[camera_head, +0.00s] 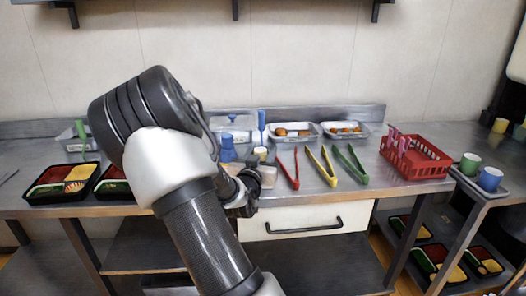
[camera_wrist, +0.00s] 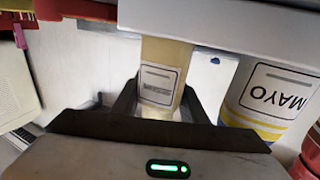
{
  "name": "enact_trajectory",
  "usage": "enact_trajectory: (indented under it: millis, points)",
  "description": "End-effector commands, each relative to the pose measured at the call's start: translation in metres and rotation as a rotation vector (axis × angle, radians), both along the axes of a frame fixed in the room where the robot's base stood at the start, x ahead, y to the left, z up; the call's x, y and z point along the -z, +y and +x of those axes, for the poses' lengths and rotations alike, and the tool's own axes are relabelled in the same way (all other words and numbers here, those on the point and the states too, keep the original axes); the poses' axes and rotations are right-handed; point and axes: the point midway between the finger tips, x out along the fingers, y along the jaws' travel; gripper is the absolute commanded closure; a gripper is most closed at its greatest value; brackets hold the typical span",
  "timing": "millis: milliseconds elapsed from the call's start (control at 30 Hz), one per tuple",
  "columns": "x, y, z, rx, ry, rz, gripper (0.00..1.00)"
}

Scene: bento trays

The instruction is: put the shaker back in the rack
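In the wrist view, the shaker (camera_wrist: 163,78) is a pale beige container with a white label and a whitish end. It lies between the two dark fingers of my gripper (camera_wrist: 160,104), which press close on both sides with no clear gap. A grey surface cuts across the top of that view and hides its far end. In the head view my gripper (camera_head: 243,192) is at the counter's front edge, largely behind my arm. The shaker cannot be made out surely there, and I cannot tell which part is the rack.
A mayo container (camera_wrist: 268,95) is beside the shaker in the wrist view. A blue bottle (camera_head: 227,150) stands behind my gripper. Red tongs (camera_head: 289,170), yellow tongs (camera_head: 322,167) and green tongs (camera_head: 350,163) lie to the right. A red crate (camera_head: 425,163) stands further right.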

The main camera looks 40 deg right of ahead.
Motion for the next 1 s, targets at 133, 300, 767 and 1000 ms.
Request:
enact_trajectory:
  millis: [133, 300, 767, 1000]
  points:
    - [0.0056, -0.0002, 0.0, 0.0, -0.001, -0.001, 0.65]
    - [0.0095, -0.0001, 0.0001, 0.0, -0.001, 0.0, 0.65]
    - [0.0094, -0.0001, 0.0001, 0.0, -0.001, 0.0, 0.39]
    - [0.0098, 0.0005, -0.0003, 0.0, 0.0, 0.0, 0.39]
